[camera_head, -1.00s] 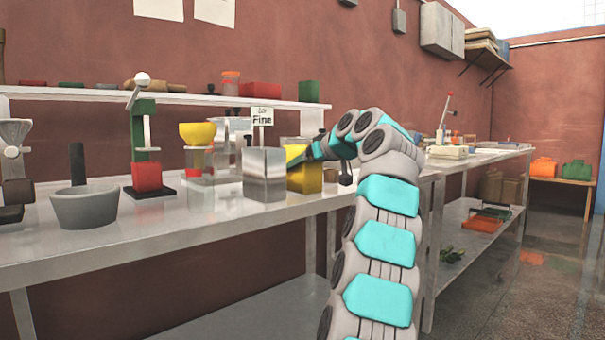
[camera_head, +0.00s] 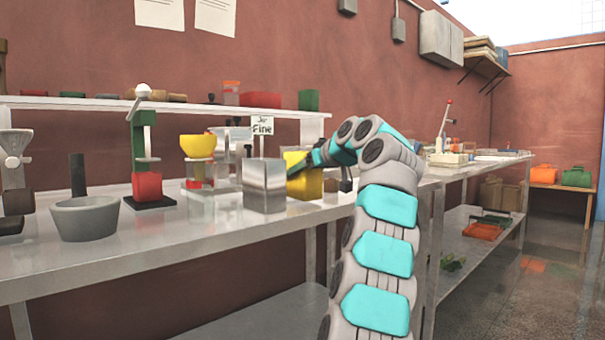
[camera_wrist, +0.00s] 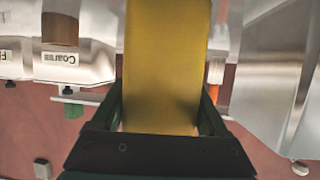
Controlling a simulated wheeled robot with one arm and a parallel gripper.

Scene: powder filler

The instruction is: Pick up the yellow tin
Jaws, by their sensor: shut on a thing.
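The yellow tin (camera_head: 304,178) is a boxy yellow container on the long metal bench in the head view, just right of a shiny metal box. My gripper (camera_head: 300,168) reaches it from the right and is shut on it. In the wrist view the yellow tin (camera_wrist: 165,65) fills the middle between the two dark fingers of my gripper (camera_wrist: 162,100). The tin tilts slightly in the head view.
The shiny metal box (camera_head: 264,187) with a "Fine" sign (camera_head: 262,126) stands close on the left. A yellow funnel device (camera_head: 198,146), a red and green press (camera_head: 147,183) and a grey bowl (camera_head: 85,219) stand further left. A shelf (camera_head: 60,102) runs behind.

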